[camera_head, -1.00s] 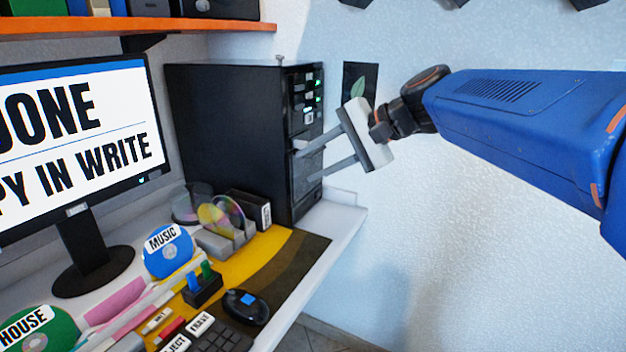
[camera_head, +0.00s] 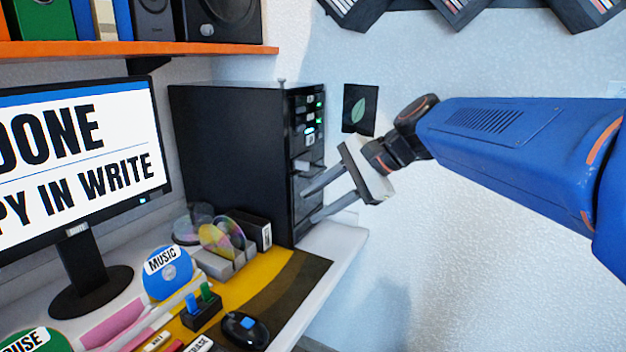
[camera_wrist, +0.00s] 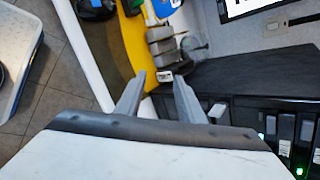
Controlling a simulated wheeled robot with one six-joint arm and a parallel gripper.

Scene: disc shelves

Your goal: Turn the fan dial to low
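A tall black tower (camera_head: 228,150) stands at the back right of the desk, with small switches and green lights on its narrow front (camera_head: 310,117). A pale block (camera_head: 302,166) sticks out lower on that front; I cannot tell whether it is the fan dial. No dial marking is readable. My gripper (camera_head: 306,208) is open and empty, its two grey fingers beside the lower front of the tower. In the wrist view the fingers (camera_wrist: 160,80) are apart with nothing between them. A small grey knob-like piece (camera_wrist: 217,112) shows just right of the right finger.
A disc holder (camera_head: 228,262) and a clear round case (camera_head: 193,222) stand left of the tower. The monitor (camera_head: 85,140) is further left, and an orange shelf (camera_head: 140,50) hangs above.

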